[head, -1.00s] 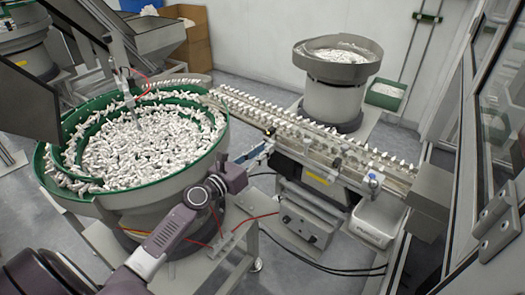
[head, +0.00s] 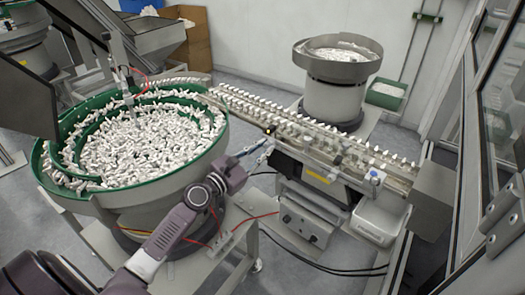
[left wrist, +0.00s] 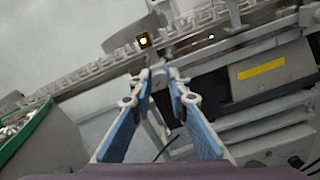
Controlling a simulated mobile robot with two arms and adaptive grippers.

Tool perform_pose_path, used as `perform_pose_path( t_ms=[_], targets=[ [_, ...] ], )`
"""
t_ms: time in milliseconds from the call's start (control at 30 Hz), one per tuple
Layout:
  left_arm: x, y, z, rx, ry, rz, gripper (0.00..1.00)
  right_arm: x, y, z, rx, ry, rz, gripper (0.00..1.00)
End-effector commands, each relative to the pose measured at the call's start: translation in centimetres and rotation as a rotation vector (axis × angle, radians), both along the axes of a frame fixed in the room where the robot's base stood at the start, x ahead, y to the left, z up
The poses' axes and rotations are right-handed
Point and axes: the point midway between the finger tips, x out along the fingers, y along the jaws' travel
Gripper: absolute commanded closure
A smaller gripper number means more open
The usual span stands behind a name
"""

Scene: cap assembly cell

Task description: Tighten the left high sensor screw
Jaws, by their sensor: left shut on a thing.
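My left gripper (head: 268,144) reaches in from the left, between the green-rimmed bowl and the front of the track. In the left wrist view, its two blue-padded fingers (left wrist: 159,74) converge on a small grey piece at the rail, which I take to be the left high sensor screw (left wrist: 160,76). The gripper is shut on it. The fingertips cover most of the screw, and it is too small to make out in the head view. A small dark sensor with an orange glow (left wrist: 145,40) sits just above the fingertips. My right gripper is not in view.
The green-rimmed feeder bowl (head: 45,178) full of white parts stands close left of my arm. The track (head: 325,170) carries a row of white caps to the right. A control box (head: 305,222) sits below it. A smaller bowl feeder (head: 335,98) stands behind.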

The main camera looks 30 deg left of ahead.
Motion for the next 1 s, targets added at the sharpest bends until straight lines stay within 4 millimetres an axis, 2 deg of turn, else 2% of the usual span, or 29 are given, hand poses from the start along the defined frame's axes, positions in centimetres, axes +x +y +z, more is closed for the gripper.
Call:
perform_pose_path(
  t_ms=[1000],
  targets=[
    [0.0, -0.1, -0.3, 0.955, -0.172, -0.002, 1.00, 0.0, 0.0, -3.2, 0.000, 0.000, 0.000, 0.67]
  ],
)
